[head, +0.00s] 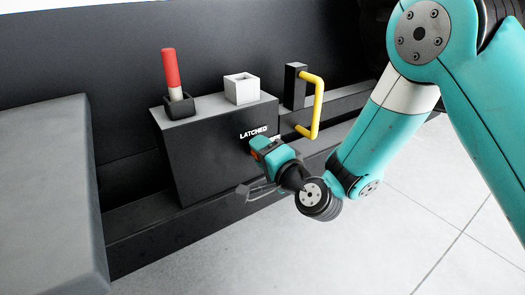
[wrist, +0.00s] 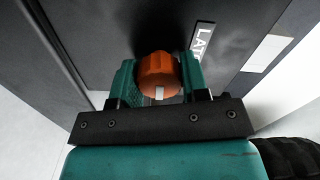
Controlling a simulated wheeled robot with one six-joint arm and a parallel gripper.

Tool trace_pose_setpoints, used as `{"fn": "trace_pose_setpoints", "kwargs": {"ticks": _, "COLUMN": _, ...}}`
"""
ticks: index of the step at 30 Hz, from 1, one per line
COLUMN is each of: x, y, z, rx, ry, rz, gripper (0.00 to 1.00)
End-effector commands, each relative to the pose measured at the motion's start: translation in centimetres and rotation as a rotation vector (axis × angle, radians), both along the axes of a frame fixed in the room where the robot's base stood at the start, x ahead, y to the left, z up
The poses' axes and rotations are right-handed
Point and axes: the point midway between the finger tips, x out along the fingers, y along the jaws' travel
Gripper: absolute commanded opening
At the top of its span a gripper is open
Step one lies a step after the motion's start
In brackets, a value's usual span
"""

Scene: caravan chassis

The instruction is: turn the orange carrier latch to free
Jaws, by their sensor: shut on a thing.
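The orange carrier latch (wrist: 158,72) is a rounded knob on the front of a dark box, with a small white mark on its near edge in the wrist view. My gripper (wrist: 157,80) is shut on it, one teal finger on each side. In the head view my gripper (head: 260,148) is against the box front, just below the "LATCHED" label (head: 254,132); only a sliver of orange shows there. That label also shows partly in the wrist view (wrist: 201,40). Where the white mark points against the labels is hard to tell.
On the box (head: 215,150) stand a red and white stick (head: 172,72) in a black holder and a white open cube (head: 241,89). A yellow handle (head: 319,105) on a black post is to the right. A grey block (head: 45,190) stands left. The floor in front is clear.

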Motion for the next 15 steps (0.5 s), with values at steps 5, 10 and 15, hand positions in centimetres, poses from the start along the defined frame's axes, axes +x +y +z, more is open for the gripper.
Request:
{"fn": "trace_pose_setpoints", "kwargs": {"ticks": 5, "x": 0.07, "y": -0.12, "z": -0.02, "rx": 0.033, "ry": 0.023, "rz": -0.003, "gripper": 0.18}}
{"fn": "trace_pose_setpoints", "kwargs": {"ticks": 10, "x": 0.09, "y": -0.13, "z": -0.03, "rx": 0.045, "ry": 0.03, "rz": -0.004, "gripper": 0.18}}
{"fn": "trace_pose_setpoints", "kwargs": {"ticks": 15, "x": 0.09, "y": -0.14, "z": -0.03, "rx": 0.046, "ry": 0.03, "rz": -0.004, "gripper": 0.18}}
